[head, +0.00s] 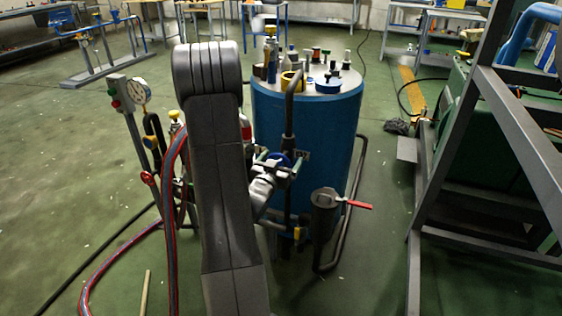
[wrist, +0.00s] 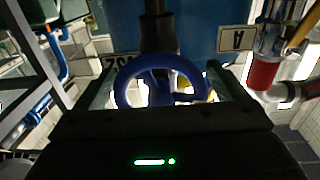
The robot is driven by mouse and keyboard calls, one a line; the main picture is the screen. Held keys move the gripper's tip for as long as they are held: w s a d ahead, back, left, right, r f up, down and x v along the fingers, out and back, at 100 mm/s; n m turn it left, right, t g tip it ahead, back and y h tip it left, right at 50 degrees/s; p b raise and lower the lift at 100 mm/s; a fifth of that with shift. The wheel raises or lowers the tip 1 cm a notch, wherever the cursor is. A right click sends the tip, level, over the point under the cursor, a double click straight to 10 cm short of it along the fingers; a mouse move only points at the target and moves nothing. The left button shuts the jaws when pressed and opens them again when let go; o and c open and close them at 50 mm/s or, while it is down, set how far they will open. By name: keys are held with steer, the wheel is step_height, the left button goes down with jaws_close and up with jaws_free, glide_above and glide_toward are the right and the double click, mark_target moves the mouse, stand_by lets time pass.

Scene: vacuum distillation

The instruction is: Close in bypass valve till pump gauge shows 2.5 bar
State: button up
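A blue handwheel (wrist: 160,88) sits in the middle of the wrist view, in front of the blue vessel. It also shows small in the head view (head: 279,158). My gripper (wrist: 162,85) has its two fingers spread, one on each side of the wheel's rim. In the head view my gripper (head: 280,164) is at the wheel, in front of the vessel. Narrow gaps seem to show between fingers and rim; contact is hard to judge. A round white gauge (head: 139,91) stands on a post at the left; its needle is too small to read.
A blue vessel (head: 318,130) with bottles on top stands behind the valve. A red-handled valve (head: 357,205) is at its lower right. Red and blue hoses (head: 171,225) run left of my arm. A grey steel frame (head: 430,190) stands at the right. Floor at the left is mostly clear.

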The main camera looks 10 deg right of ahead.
steer(key=v, duration=1.4)
steer(key=shift+w, duration=0.1)
stand_by(1.7)
steer(key=b, duration=0.5)
steer(key=shift+f, duration=0.35)
steer(key=shift+r+b, duration=0.15)
steer(key=shift+b, duration=0.4)
steer(key=shift+r, duration=0.1)
steer(key=b+x, duration=0.1)
steer(key=x, duration=1.2)
steer(key=shift+w+d+r+b, duration=0.1)
steer(key=shift+w+d+b, duration=0.15)
steer(key=shift+b, duration=0.15)
